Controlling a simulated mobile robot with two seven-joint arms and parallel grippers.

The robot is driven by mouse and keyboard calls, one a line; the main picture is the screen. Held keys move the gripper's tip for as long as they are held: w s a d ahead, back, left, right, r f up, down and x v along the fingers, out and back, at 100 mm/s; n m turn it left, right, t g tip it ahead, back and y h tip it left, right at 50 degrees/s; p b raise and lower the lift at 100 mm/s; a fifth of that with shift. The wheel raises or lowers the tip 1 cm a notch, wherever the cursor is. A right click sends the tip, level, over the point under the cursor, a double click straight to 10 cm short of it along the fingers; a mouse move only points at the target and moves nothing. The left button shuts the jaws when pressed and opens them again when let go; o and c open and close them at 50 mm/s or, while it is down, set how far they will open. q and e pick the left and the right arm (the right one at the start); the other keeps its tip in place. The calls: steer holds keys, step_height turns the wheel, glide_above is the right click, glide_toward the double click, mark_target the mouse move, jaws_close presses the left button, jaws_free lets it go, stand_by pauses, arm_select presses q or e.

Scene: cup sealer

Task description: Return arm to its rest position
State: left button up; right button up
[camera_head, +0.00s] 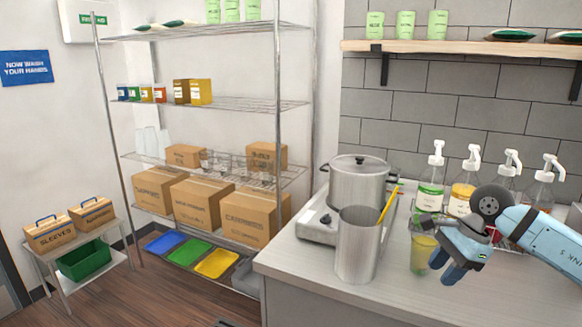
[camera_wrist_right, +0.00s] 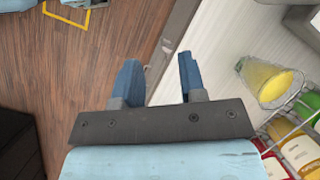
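My right arm (camera_head: 545,238) comes in from the right side of the head view, over the counter. Its gripper (camera_head: 437,250) points left and down, with its two blue fingers apart. The right wrist view shows the same gripper (camera_wrist_right: 158,80) open, with nothing between the fingers and the wooden floor and counter edge below. A clear cup with yellow contents (camera_head: 422,253) stands on the counter, partly behind the gripper in the head view. It also shows in the right wrist view (camera_wrist_right: 272,82), right of the fingers and apart from them. My left gripper does not show.
Pump bottles (camera_head: 463,192) stand in a rack behind the right arm. A steel container (camera_head: 357,250) with a yellow utensil and a pot (camera_head: 358,186) on a burner stand left of the gripper. The counter front (camera_head: 400,297) is clear. A wire shelf (camera_head: 225,104) stands at left.

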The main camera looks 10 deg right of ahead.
steer(key=s+a+f+m+t+y+p, duration=0.1)
steer(key=s+a+f+m+y+p, duration=0.15)
steer(key=a+m+y, duration=0.55)
steer(key=s+a+f+m+y+p, duration=0.1)
steer(key=s+a+m+y, duration=0.3)
steer(key=a, duration=0.9)
arm_select(q)
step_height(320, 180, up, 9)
steer(key=p, duration=0.5)
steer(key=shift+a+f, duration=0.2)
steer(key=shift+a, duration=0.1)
arm_select(e)
steer(key=s+d+f+n+t+h, duration=0.1)
steer(key=s+f+n+t+h, duration=0.2)
steer(key=s+f+n, duration=0.3)
steer(key=s+d+f+n+t+h, duration=0.1)
steer(key=s+f+n+t+h, duration=0.2)
steer(key=n, duration=1.2)
steer(key=s+f+n+t+h, duration=0.2)
steer(key=s+f+n+h, duration=0.5)
steer(key=f+n, duration=0.4)
step_height(320, 180, down, 2)
steer(key=shift+s+d+f+n+t, duration=0.1)
steer(key=shift+s+d+n+t, duration=0.25)
steer(key=shift+s, duration=0.45)
